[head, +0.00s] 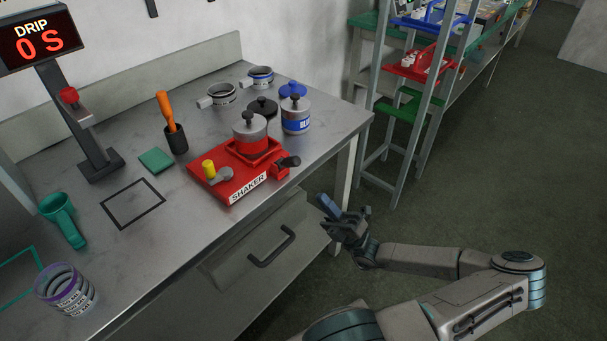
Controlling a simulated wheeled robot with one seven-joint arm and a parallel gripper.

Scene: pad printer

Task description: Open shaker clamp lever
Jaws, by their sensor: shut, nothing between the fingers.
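The red shaker (220,187) sits on the metal bench, with a white SHAKER label on its front. A grey pot with a red band and a black knob (250,135) stands in the red holder on it. A lever with a black end (290,162) sticks out at the holder's right side; I take it for the clamp lever. A yellow knob (208,167) is at the shaker's left. My gripper (326,204) is shut and empty, in front of the bench edge, right of the drawer and apart from the lever.
A pot labelled BLUE (296,115) and a black lid (262,107) stand behind the shaker. An orange-handled tool in a dark cup (174,135) is to its left. The drawer handle (272,247) juts from the bench front. A shelf rack (416,110) stands at the right.

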